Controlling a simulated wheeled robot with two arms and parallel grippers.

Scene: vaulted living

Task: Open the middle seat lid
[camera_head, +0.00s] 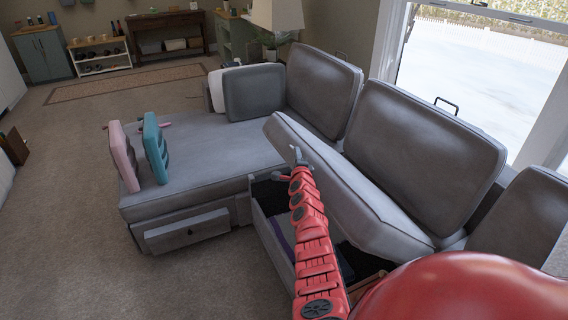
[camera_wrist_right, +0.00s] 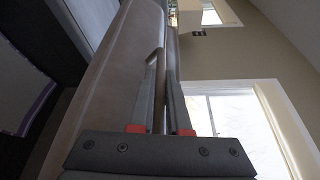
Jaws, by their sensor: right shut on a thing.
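The middle seat lid (camera_head: 345,185) is the grey padded seat of the sofa. It stands tilted up, its front edge raised and its back edge near the back cushion. Below it a storage box (camera_head: 266,222) lies open, with dark and purple things inside. My left gripper is in neither view.
The chaise (camera_head: 210,150) on the left carries a pink block (camera_head: 124,157) and a teal block (camera_head: 155,148), both upright. A drawer (camera_head: 187,231) sticks out below it. Back cushions (camera_head: 415,145) stand behind the lid. The carpet (camera_head: 60,200) at left is clear.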

